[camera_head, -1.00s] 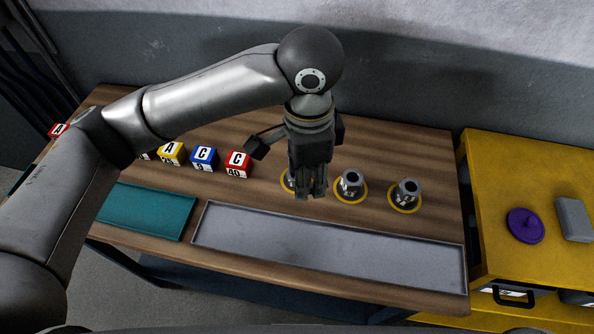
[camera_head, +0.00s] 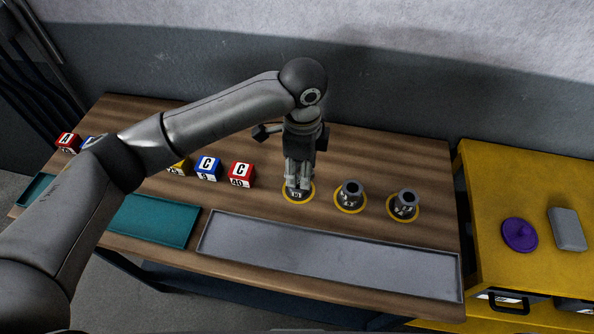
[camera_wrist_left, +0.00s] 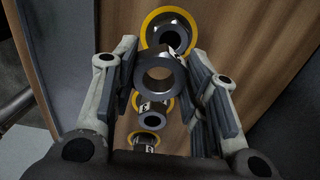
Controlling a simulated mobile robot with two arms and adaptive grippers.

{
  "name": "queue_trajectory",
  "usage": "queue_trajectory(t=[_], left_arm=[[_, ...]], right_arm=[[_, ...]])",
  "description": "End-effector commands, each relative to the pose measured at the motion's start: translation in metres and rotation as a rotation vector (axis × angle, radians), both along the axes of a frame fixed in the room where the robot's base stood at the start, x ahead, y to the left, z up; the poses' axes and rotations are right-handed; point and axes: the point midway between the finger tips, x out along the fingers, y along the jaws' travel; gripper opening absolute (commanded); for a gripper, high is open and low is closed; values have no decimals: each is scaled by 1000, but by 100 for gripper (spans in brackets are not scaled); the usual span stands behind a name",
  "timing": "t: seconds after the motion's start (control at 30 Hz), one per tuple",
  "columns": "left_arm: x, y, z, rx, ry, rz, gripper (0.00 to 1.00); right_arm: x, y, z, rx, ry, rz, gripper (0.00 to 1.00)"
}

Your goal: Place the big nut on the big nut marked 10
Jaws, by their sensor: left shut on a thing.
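My left gripper (camera_head: 298,184) points down over the leftmost of three yellow rings on the wooden table. In the left wrist view its fingers (camera_wrist_left: 165,85) are shut on a dark grey big nut (camera_wrist_left: 140,78) with a round hole; in the head view the fingers largely hide this nut. A grey nut (camera_head: 295,194) with a white label stands in that ring, just under the fingertips. The label looks like 10 but is small. This nut also shows in the left wrist view (camera_wrist_left: 172,26), beyond the held one and offset from it. My right gripper is out of view.
Two more labelled nuts, a middle one (camera_head: 351,193) and a right one (camera_head: 405,204), stand in yellow rings. A grey tray (camera_head: 330,258) and a teal tray (camera_head: 155,220) lie in front. Lettered blocks, including a red one (camera_head: 241,175), stand to the left.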

Motion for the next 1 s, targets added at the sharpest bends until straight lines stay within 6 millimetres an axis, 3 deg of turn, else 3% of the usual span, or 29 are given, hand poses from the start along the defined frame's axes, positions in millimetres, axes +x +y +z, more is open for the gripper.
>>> queue_trajectory(t=[0.27, 0.5, 0.87, 0.9, 1.0], left_arm=[[15, 10, -21, 2, 2, 4, 6], [14, 9, -48, 0, 0, 0, 6], [14, 8, -53, 0, -1, 0, 6], [14, 9, -53, 0, -1, 0, 46], [13, 9, -53, 0, -1, 0, 59]], right_arm=[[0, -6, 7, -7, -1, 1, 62], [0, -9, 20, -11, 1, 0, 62], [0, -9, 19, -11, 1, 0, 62], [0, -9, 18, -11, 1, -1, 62], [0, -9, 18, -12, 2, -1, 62]])
